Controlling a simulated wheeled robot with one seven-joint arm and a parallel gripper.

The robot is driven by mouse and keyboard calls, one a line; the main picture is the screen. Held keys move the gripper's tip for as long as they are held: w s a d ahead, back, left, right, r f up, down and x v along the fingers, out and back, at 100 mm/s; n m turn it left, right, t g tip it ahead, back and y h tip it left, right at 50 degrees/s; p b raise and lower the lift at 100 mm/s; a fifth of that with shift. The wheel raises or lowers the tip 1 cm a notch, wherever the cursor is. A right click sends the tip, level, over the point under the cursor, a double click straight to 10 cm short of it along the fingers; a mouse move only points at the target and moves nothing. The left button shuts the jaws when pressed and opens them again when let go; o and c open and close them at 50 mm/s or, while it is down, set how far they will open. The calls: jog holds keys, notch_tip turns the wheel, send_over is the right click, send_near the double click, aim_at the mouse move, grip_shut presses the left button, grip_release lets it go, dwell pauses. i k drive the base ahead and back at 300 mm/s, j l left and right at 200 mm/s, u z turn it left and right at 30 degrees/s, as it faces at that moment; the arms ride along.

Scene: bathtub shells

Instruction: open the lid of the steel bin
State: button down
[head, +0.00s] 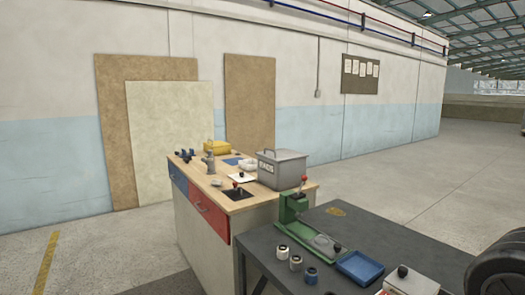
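My gripper is not in view. A dark rounded part at the lower right edge looks like part of my arm, well apart from the bin.
The wooden worktop (222,198) also holds a yellow box (214,146), a grey pump-like tool and small items. A dark table (343,222) in front bears a green press (292,208), a blue tray (360,266) and several jars. Open floor lies to the right.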

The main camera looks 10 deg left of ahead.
aim_at(281, 155)
jog(key=i+j, duration=0.2)
jog(key=j, duration=0.15)
jog(key=i+j, duration=0.2)
jog(key=j, duration=0.2)
jog(key=i+j, duration=0.2)
jog(key=j, duration=0.15)
jog(key=i+j, duration=0.2)
jog(key=j, duration=0.15)
jog(key=i+j, duration=0.15)
jog(key=j, duration=0.25)
